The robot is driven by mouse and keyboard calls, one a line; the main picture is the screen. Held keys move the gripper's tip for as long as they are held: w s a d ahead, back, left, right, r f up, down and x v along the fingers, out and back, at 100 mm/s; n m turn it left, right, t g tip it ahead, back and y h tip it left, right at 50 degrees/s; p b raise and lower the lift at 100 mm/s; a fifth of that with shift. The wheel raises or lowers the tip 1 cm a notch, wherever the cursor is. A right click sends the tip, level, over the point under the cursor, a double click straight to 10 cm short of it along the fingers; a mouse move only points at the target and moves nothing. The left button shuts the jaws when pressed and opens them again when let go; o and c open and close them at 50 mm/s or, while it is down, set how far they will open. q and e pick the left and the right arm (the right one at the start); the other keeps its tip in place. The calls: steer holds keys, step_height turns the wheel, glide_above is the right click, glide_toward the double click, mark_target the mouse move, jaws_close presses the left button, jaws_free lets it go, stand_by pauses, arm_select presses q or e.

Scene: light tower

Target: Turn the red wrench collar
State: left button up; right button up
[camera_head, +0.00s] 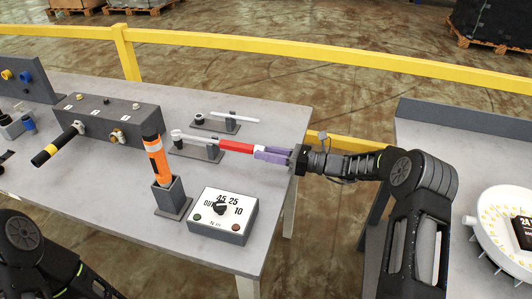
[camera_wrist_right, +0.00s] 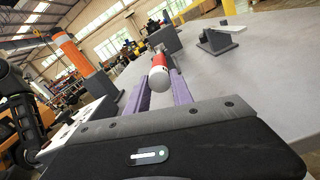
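The wrench with the red collar (camera_head: 237,145) lies level across a dark stand on the grey table. Its silver shaft and round head point left. My right gripper (camera_head: 272,154) reaches in from the right, its purple fingers at the right end of the red part. In the right wrist view the red part (camera_wrist_right: 176,82) and its pale rounded end (camera_wrist_right: 160,76) sit between the two fingers (camera_wrist_right: 160,92), which lie close along both sides and look shut on it. My left arm shows at the lower left; its gripper is not visible.
A box with a dial and numbers (camera_head: 222,214) stands at the front. An orange tool (camera_head: 157,160) stands upright in a dark holder (camera_head: 172,198). A second wrench (camera_head: 233,116) rests on a stand behind. A dark block with fittings (camera_head: 108,117) is at left.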

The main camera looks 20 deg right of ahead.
jaws_close()
steer(key=shift+m, duration=0.3)
steer(key=o, duration=0.6)
jaws_free()
steer(key=shift+c, duration=0.2)
steer(key=b+v, duration=0.1)
steer(key=v, duration=0.6)
steer(key=shift+s+d+b, duration=0.2)
steer(key=shift+d+b, duration=0.15)
steer(key=shift+r, duration=0.1)
